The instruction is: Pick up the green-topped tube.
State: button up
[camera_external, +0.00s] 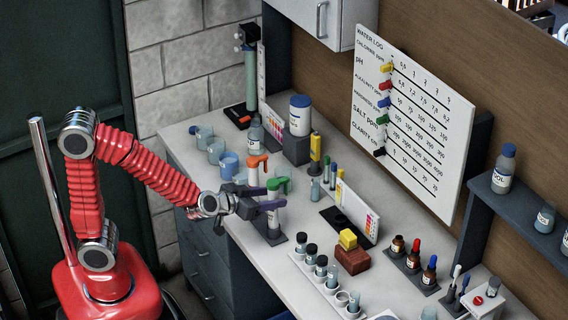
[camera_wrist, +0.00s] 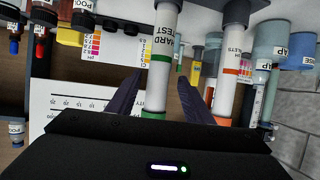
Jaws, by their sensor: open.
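The green-topped tube (camera_external: 274,218) stands upright in a dark base on the bench, its green top (camera_external: 279,184) above my gripper. My gripper (camera_external: 268,200) is open, with its fingers at the tube's upper part. The wrist view is upside down. There, the white tube (camera_wrist: 163,50) with a "HARD TEST" label and green band runs between the two dark fingers (camera_wrist: 160,82). Small gaps show on both sides of it. My gripper body hides the top end there.
An orange-topped tube (camera_external: 257,161) stands close behind; it also shows right of the fingers in the wrist view (camera_wrist: 232,70). Several beakers (camera_external: 215,150) are behind left. A rack of black-capped vials (camera_external: 321,268) and a red block (camera_external: 352,260) are to the right.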

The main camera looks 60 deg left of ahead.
jog(key=shift+w, duration=0.1)
jog(key=x, duration=0.5)
jog(key=shift+d+f, duration=0.15)
dwell(0.7)
grip_shut()
dwell(0.3)
jog(key=shift+r, duration=5.05)
